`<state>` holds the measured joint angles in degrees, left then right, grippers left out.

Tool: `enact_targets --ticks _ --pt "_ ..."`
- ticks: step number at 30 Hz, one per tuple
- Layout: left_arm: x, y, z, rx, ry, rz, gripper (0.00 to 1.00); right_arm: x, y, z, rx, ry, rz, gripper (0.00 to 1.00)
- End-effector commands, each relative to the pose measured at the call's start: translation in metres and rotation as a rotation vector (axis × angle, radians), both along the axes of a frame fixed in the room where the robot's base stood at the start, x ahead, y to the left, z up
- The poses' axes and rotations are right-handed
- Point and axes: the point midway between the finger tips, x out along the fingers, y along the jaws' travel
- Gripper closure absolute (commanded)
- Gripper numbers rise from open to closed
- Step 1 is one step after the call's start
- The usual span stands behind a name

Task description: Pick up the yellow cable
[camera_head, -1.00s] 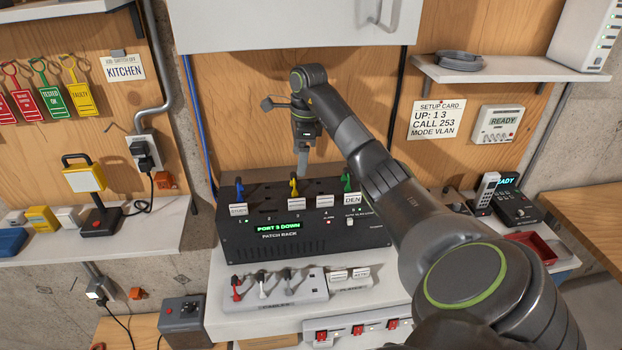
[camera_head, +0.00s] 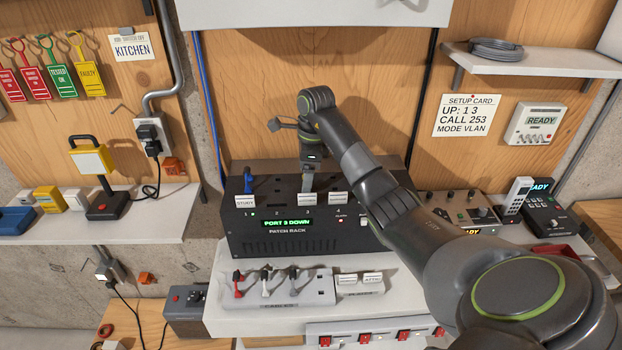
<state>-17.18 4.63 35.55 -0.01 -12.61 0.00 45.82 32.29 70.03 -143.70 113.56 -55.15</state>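The black patch rack (camera_head: 290,244) stands on the white bench and its display reads "PORT 3 DOWN". A blue plug (camera_head: 248,184) stands upright at its left, above the STUDY label (camera_head: 247,201). My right gripper (camera_head: 307,183) points down at the rack's top, just behind a white label (camera_head: 308,198). The yellow cable is not visible now; the gripper covers the spot where its plug showed earlier. Whether the fingers are open or shut on it cannot be told. The green plug and DEN label are hidden by my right arm. My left gripper is out of view.
A cable holder (camera_head: 284,291) with red, white and dark-topped cables sits in front of the rack, beside a small labelled block (camera_head: 360,284). A power strip (camera_head: 375,333) lies along the front. A yellow-headed lamp (camera_head: 95,160) stands on the left shelf. A cabinet overhangs above.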

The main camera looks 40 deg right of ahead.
Motion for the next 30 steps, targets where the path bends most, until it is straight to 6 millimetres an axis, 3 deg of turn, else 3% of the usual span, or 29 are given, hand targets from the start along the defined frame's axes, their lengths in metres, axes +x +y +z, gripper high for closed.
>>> enact_targets --ticks 3,14,23,30 --pt "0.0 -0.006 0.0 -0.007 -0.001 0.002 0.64 0.0 0.0 0.001 0.001 -0.001 0.001 0.22" --pt "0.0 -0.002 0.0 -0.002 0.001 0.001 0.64 0.0 0.0 0.0 0.001 0.0 0.0 0.7" --pt "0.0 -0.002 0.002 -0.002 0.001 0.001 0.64 -0.001 -0.001 0.003 0.001 0.001 -0.001 0.71" --pt "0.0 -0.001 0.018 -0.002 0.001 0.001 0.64 -0.005 -0.015 0.032 -0.003 0.0 -0.01 0.71"
